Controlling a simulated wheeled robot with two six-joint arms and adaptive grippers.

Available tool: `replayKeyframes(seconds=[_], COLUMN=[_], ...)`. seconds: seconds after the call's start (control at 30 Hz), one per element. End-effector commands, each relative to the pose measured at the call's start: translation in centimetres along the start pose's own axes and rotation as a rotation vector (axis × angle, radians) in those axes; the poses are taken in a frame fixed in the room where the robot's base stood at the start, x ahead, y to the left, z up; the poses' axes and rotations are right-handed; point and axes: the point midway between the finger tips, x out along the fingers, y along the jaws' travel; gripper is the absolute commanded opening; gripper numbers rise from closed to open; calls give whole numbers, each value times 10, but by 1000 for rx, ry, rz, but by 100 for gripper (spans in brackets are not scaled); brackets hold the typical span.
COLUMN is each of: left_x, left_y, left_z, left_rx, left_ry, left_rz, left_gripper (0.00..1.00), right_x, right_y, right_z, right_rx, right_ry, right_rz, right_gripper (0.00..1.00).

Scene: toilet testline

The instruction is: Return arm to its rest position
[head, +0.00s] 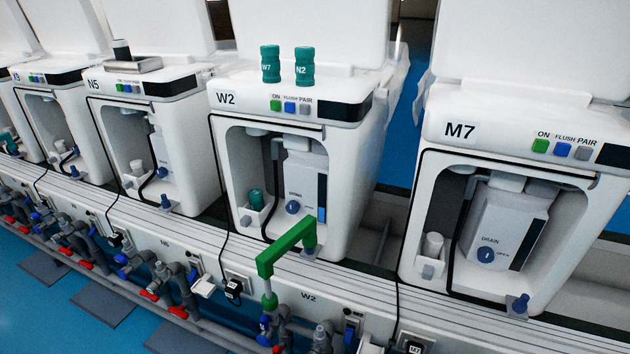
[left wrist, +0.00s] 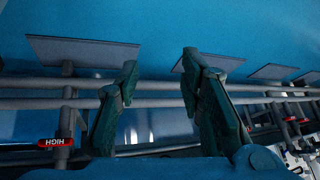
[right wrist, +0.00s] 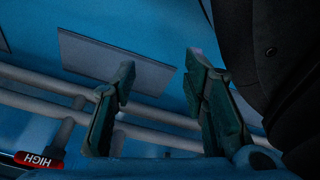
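My left gripper (left wrist: 158,85) shows in the left wrist view with its two green fingers spread apart and nothing between them. My right gripper (right wrist: 160,80) shows in the right wrist view, also with its fingers apart and empty. Both wrist views look down past the fingers to the blue floor and grey pipes. Neither gripper nor arm appears in the head view. A dark rounded part at the right of the right wrist view seems to be mine.
White toilet units W2 (head: 230,155) and M7 (head: 440,170) stand on a long line. Two green bottles (head: 270,64) (head: 304,67) stand on W2. Grey pipes (left wrist: 160,103) run near the floor with grey plates (right wrist: 115,60).

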Motion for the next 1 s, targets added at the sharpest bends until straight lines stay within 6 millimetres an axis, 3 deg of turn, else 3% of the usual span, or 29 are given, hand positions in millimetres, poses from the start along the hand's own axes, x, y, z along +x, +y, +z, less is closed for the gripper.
replayKeyframes(seconds=[0.03, 0.13, 0.2, 0.4, 0.5, 0.6, 0.7, 1.0], left_x=[-3, -21, -64, -159, -203, -232, -241, -241], left_y=[5, 21, 15, 4, 0, -2, -2, -2], left_z=[38, 115, 100, 83, 76, 74, 76, 77], left_rx=[-17, -82, -75, -59, -51, -44, -41, -41], left_ry=[-116, -324, -336, -398, -429, -450, -462, -463], left_rz=[10, 39, 40, 43, 46, 49, 50, 50], left_gripper=[35, 35, 35, 35, 35, 35, 35, 35], right_x=[0, 0, -45, -141, -185, -213, -222, -221], right_y=[0, 0, 2, 8, 11, 14, 14, 14], right_z=[0, 0, 0, 12, 20, 27, 32, 33], right_rx=[0, 0, -4, -19, -26, -31, -34, -35], right_ry=[0, 0, -23, -85, -118, -141, -153, -154], right_rz=[0, 0, 0, 0, -1, -1, -2, -2], right_gripper=[40, 40, 40, 40, 40, 40, 40, 40])
